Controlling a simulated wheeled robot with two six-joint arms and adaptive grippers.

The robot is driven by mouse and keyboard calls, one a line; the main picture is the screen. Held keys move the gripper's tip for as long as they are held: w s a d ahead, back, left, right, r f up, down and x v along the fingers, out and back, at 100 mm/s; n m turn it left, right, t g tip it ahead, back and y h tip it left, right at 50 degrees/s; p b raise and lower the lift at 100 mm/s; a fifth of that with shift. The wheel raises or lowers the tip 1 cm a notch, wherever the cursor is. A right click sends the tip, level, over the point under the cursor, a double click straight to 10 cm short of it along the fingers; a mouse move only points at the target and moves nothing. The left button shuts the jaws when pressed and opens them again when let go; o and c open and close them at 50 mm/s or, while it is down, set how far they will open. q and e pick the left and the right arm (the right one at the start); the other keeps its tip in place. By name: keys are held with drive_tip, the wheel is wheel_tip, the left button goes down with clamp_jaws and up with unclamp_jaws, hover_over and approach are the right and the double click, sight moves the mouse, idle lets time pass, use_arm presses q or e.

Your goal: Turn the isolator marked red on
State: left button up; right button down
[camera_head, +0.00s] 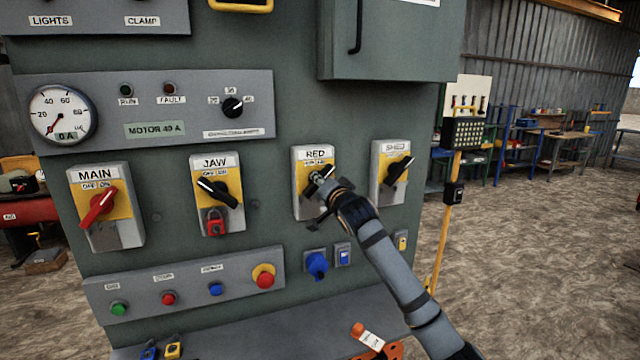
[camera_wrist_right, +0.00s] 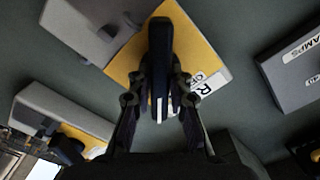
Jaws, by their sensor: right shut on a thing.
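The isolator marked RED (camera_head: 302,184) is a grey box with a yellow plate on the green panel, between JAW and SHED. In the head view my right gripper (camera_head: 318,183) is at its black handle and covers much of it. In the right wrist view the yellow plate (camera_wrist_right: 197,38) lies ahead, turned on its corner. The black handle (camera_wrist_right: 160,45) stands between the two fingers of my right gripper (camera_wrist_right: 161,92), which are shut on it. The handle's exact angle against the OFF and ON marks is hard to read. My left gripper is in neither view.
MAIN isolator (camera_head: 117,228) has a red handle. JAW isolator (camera_head: 205,168) has a red padlock (camera_head: 215,222) below its handle. SHED isolator (camera_head: 380,185) stands close right of RED. Push buttons and a blue socket (camera_head: 316,265) sit below. A cabinet (camera_head: 395,45) juts out above.

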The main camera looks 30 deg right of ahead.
drive_tip(key=c, duration=1.2)
unclamp_jaws()
drive_tip(key=shift+v, duration=3.75)
